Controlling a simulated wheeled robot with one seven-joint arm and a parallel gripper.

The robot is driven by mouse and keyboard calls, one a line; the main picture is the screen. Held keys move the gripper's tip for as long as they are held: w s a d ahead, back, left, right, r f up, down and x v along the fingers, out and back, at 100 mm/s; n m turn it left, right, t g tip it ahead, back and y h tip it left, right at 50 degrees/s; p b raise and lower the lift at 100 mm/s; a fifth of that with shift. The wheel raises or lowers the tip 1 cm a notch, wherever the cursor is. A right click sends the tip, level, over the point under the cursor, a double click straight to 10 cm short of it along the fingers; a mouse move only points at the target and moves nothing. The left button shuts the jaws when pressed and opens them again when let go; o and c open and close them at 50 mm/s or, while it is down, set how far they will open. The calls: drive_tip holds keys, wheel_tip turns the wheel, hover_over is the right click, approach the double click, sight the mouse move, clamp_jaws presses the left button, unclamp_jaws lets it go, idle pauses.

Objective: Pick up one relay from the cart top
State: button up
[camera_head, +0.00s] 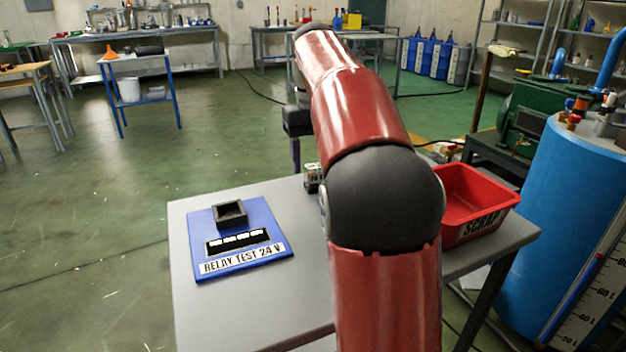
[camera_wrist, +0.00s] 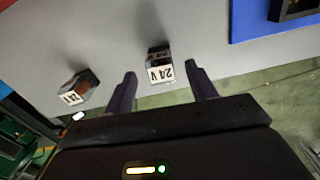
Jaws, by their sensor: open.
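Two small relays with white "24 V" labels stand on the grey cart top (camera_head: 200,318). In the wrist view one relay (camera_wrist: 159,65) is ahead of my open gripper (camera_wrist: 159,82), roughly between the line of its two dark fingers and not gripped. The other relay (camera_wrist: 81,88) is to the left, outside the fingers. In the head view a relay (camera_head: 312,178) shows at the cart's far edge, partly hidden by my arm. My gripper (camera_head: 296,150) is above the far edge, mostly hidden behind my arm in that view.
A blue relay test board (camera_head: 270,225) with a black socket (camera_head: 230,214) lies on the left of the cart. A red SCRAP bin (camera_head: 480,205) stands on the right. A blue tank (camera_head: 570,200) is beyond the cart's right side.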

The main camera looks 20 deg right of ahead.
drive_tip(key=shift+f, duration=1.5)
drive_tip(key=c, duration=1.1)
drive_tip(key=shift+r, duration=0.1)
